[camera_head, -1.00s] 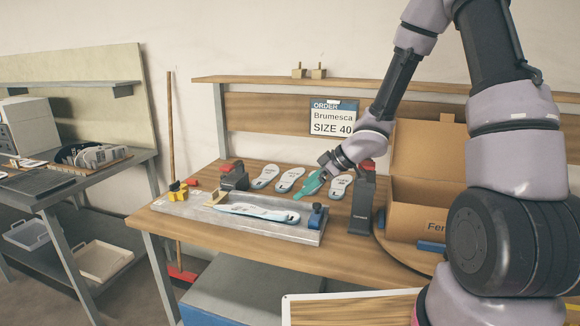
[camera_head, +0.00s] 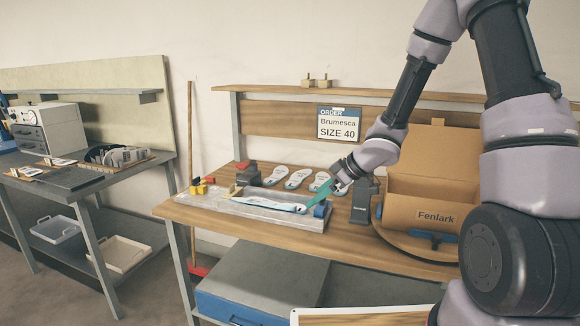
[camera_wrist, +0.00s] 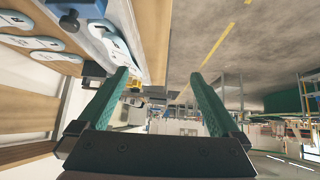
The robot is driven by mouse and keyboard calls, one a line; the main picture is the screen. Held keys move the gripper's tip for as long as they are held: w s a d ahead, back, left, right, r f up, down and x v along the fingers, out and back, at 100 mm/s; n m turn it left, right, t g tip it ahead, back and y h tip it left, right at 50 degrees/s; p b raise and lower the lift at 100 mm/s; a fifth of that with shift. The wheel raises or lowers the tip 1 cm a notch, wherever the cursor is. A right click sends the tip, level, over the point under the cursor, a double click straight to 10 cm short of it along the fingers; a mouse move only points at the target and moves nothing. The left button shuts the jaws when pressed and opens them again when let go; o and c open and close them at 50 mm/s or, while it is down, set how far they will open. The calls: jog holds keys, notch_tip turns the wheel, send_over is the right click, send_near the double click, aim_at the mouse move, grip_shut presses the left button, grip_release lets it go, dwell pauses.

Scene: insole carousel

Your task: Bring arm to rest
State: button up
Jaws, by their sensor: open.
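My gripper (camera_head: 328,193) is at the end of my arm, above the right end of the grey metal tray on the workbench. In the wrist view my gripper (camera_wrist: 166,100) shows two green fingers spread wide with nothing between them. A light-coloured insole (camera_head: 262,204) lies on the metal tray (camera_head: 215,203). Several more insoles (camera_head: 298,178) lie in a row behind it on the bench (camera_head: 375,238). Part of that row is hidden behind my gripper.
An open cardboard box (camera_head: 437,217) marked Fenlark stands right of a dark upright device (camera_head: 361,200). An order sign (camera_head: 339,123) reads Brumesca SIZE 40. A second table (camera_head: 62,184) stands left, with a broom (camera_head: 190,130) between. A blue-edged cabinet (camera_head: 262,285) sits below.

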jog(key=d+r+m+t+h, duration=0.5)
jog(key=d+r+m+h, duration=0.35)
jog(key=d+r, duration=0.9)
jog(key=s+d+r+m+g, duration=0.1)
jog(key=s+d+r+m, duration=0.2)
jog(key=s+r+m, duration=0.35)
jog(key=s+a+r+m+y, duration=0.1)
jog(key=s+a+r, duration=0.1)
jog(key=s, duration=0.5)
jog(key=s+a+r+m+y, duration=0.1)
jog(key=s+a+r, duration=0.1)
jog(key=s, duration=0.5)
jog(key=shift+s+g+y, duration=0.3)
jog(key=shift+g+y, duration=0.05)
jog(key=shift+g, duration=0.05)
